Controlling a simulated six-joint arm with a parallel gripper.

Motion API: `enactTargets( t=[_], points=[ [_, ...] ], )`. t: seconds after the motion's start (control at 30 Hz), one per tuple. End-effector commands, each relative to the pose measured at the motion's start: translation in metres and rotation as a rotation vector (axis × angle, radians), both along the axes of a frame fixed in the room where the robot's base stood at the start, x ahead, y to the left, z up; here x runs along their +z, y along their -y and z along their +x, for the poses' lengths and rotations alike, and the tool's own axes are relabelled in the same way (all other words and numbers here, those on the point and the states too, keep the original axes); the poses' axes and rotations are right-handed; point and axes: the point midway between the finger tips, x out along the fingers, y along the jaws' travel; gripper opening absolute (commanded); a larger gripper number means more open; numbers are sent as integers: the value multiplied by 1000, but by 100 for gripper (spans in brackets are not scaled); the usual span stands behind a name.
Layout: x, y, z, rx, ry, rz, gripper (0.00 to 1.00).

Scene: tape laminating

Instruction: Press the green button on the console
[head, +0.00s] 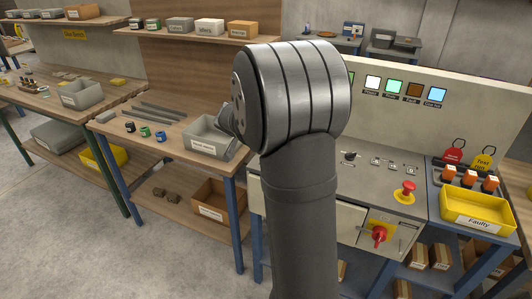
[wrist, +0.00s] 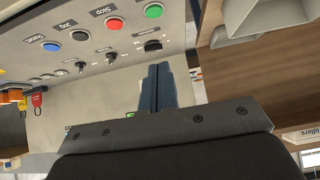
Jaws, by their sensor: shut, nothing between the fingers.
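The green button (wrist: 153,10) is round and sits on the grey console panel (wrist: 125,70) at the top of the wrist view. My gripper (wrist: 160,68) points towards the panel with its two dark fingers together and nothing between them. The fingertips appear below the green button in the picture, apart from it. In the head view my arm covers part of the console (head: 330,178), and I cannot make out the green button there. The fingers are hidden there too.
Red (wrist: 114,23), black (wrist: 80,35) and blue (wrist: 50,46) buttons line up beside the green one. A black knob (wrist: 152,45) is close to my fingertips. A red emergency stop (head: 405,190) and a yellow bin (head: 475,210) are at the right. A grey bin (head: 205,140) is at the left.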

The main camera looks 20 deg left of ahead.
Motion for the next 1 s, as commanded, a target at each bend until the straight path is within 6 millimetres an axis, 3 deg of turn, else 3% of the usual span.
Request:
enactTargets(
  t=[0.17, 0.63, 0.8, 1.0],
  points=[
    [-11, 0, 10, -1, -2, -2, 0],
    [-73, 1, 72, 0, -1, -3, 0],
    [-98, 0, 70, 2, -3, -4, 0],
    [-110, 0, 70, 1, -2, -1, 0]
  ],
)
